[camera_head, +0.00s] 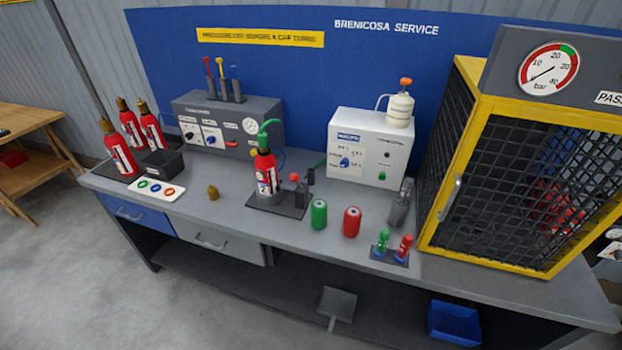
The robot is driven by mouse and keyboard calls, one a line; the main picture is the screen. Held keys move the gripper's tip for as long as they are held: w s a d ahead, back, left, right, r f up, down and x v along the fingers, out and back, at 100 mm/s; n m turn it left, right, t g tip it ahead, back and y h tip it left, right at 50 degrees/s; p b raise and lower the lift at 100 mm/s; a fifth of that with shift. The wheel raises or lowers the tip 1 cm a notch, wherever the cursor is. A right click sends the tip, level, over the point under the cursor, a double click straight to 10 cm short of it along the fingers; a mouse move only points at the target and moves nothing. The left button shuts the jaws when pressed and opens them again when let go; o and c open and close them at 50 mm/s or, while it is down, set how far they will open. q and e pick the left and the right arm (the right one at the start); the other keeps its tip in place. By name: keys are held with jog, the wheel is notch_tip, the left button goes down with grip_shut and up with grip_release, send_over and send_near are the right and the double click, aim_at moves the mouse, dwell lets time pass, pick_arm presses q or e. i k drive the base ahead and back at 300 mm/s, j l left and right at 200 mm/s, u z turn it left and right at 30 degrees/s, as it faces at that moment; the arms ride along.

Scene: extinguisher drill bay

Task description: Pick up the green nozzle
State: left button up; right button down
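The green nozzle (382,241) stands upright with a blue lower part on a small dark stand (390,257) near the front edge of the bench. A red nozzle (404,247) of similar shape stands just to its right on the same stand. Neither of my grippers shows in the head view.
A red cylinder (352,222) and a green cylinder (319,214) stand to the left of the stand. A grey object (400,206) stands behind it. A yellow-framed mesh cage (432,205) is close on the right. The bench front (290,232) is mostly clear.

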aim_at(262, 137)
jog(key=l+u, duration=0.5)
jog(key=l, duration=1.25)
jog(key=k, duration=0.05)
